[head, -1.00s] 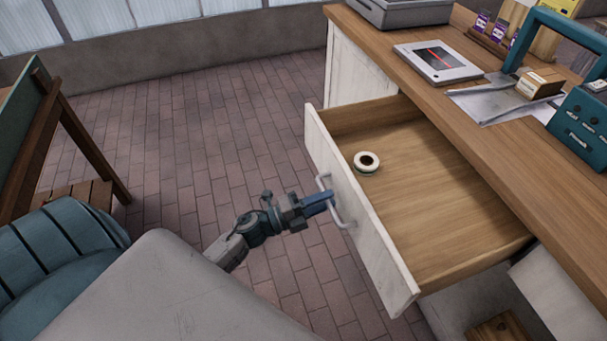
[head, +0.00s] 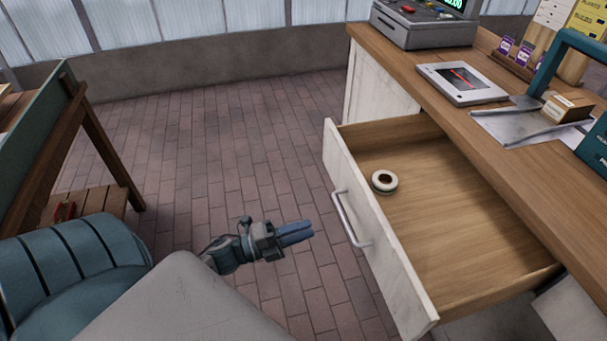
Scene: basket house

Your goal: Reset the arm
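My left gripper (head: 311,230) is over the brick floor, to the left of the open drawer. Its two blue fingers point right and show side by side with a narrow gap, holding nothing. It is apart from the metal drawer handle (head: 349,220) on the white drawer front (head: 395,260). The drawer (head: 450,215) is pulled out of the counter, and a white roll with a dark centre (head: 384,181) lies inside near its front. My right gripper is not in view.
The wooden counter (head: 520,135) at right carries a cash register (head: 425,25), a tablet (head: 462,83), a small cardboard box (head: 567,107) and a teal-handled device (head: 590,150). A wooden bench (head: 95,200) stands at left. Brick floor (head: 220,140) lies clear between them.

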